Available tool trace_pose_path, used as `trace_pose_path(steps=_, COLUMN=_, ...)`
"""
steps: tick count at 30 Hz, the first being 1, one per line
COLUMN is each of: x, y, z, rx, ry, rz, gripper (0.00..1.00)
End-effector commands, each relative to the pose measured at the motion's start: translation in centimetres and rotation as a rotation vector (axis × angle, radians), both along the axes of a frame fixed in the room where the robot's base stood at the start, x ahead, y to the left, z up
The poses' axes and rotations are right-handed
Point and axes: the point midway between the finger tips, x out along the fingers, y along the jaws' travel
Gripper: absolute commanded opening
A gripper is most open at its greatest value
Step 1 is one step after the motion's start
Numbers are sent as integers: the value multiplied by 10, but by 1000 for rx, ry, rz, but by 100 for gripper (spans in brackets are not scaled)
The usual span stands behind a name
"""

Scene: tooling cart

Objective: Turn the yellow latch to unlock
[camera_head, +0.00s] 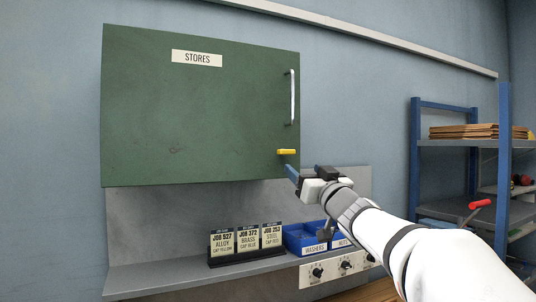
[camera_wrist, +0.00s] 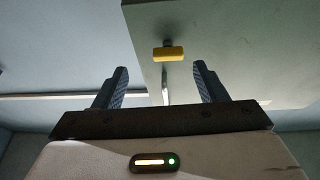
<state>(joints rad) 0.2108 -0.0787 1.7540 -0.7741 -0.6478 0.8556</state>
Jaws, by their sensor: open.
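The yellow latch (camera_head: 287,152) is a small bar lying horizontally near the lower right corner of the green cabinet door (camera_head: 190,110). The door is flush with the cabinet front and looks closed. In the wrist view the latch (camera_wrist: 168,54) appears crosswise, ahead of the fingers and between their lines. My gripper (camera_head: 304,172) is just below and to the right of the latch, apart from it. Its two blue-grey fingers are spread and empty, as the wrist view (camera_wrist: 160,88) shows.
A vertical white handle (camera_head: 292,97) is on the door above the latch. Below, a shelf (camera_head: 170,275) holds job cards (camera_head: 247,241) and blue bins (camera_head: 300,240). A blue shelving rack (camera_head: 415,160) stands at right. The wall right of the cabinet is clear.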

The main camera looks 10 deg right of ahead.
Motion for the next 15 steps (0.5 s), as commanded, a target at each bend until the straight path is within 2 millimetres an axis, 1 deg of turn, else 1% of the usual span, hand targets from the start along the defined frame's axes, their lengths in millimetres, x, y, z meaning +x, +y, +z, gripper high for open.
trace_pose_path(steps=1, x=1, y=2, z=6, rx=-4, ry=-20, rz=23, gripper=65)
trace_pose_path(steps=5, x=5, y=7, z=17, rx=-6, ry=-44, rz=56, gripper=65)
trace_pose_path(steps=8, x=17, y=12, z=22, rx=-7, ry=-46, rz=59, gripper=65)
trace_pose_path(steps=15, x=50, y=22, z=37, rx=-7, ry=-44, rz=57, gripper=65)
